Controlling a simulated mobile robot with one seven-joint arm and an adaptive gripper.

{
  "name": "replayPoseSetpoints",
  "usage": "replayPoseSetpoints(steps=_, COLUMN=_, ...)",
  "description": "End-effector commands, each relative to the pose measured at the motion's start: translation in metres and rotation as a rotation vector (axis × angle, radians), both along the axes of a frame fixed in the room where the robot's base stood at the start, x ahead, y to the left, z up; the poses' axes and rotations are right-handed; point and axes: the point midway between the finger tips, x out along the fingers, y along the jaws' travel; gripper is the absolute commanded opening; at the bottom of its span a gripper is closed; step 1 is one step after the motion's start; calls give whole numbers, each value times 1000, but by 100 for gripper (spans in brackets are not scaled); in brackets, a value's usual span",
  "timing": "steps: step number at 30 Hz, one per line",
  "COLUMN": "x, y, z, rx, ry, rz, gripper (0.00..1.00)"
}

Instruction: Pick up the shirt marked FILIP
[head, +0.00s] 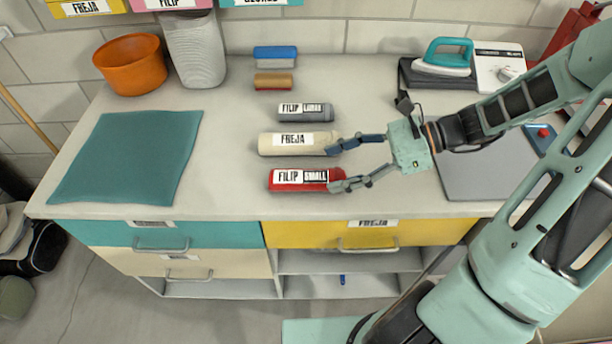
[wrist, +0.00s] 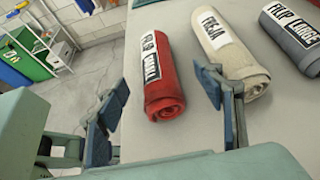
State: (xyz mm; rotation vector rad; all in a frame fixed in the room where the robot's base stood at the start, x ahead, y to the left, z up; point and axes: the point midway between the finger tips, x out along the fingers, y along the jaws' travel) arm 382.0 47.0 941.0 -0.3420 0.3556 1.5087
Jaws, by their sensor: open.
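A red rolled shirt (head: 285,187) labelled FILIP SMALL lies nearest the counter's front edge; it also shows in the wrist view (wrist: 168,98). A grey rolled shirt (head: 322,117) labelled FILIP LARGE lies farther back, and at upper right in the wrist view (wrist: 283,35). A cream rolled shirt (head: 266,145) labelled FREJA lies between them. My gripper (head: 335,165) is open and empty at the right ends of the rolls. In the wrist view, the red roll's near end appears between my fingers (wrist: 162,112), with the right finger overlapping the cream roll. I cannot tell whether they touch.
A teal cloth (head: 130,155) lies left, near an orange pot (head: 131,75). An iron (head: 447,58) stands at back right. The counter between cloth and rolls is clear.

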Motion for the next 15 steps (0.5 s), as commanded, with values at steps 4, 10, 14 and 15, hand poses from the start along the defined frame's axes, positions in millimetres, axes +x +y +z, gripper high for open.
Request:
replayPoseSetpoints(steps=4, x=0, y=16, z=-8, rx=0, ry=1, rz=2, gripper=62)
replayPoseSetpoints(steps=10, x=-1, y=32, z=-17, rx=0, ry=1, rz=2, gripper=62)
replayPoseSetpoints(steps=14, x=-2, y=50, z=-26, rx=0, ry=2, rz=2, gripper=62)
replayPoseSetpoints(steps=15, x=-1, y=55, z=-29, rx=0, ry=0, rz=2, gripper=62)
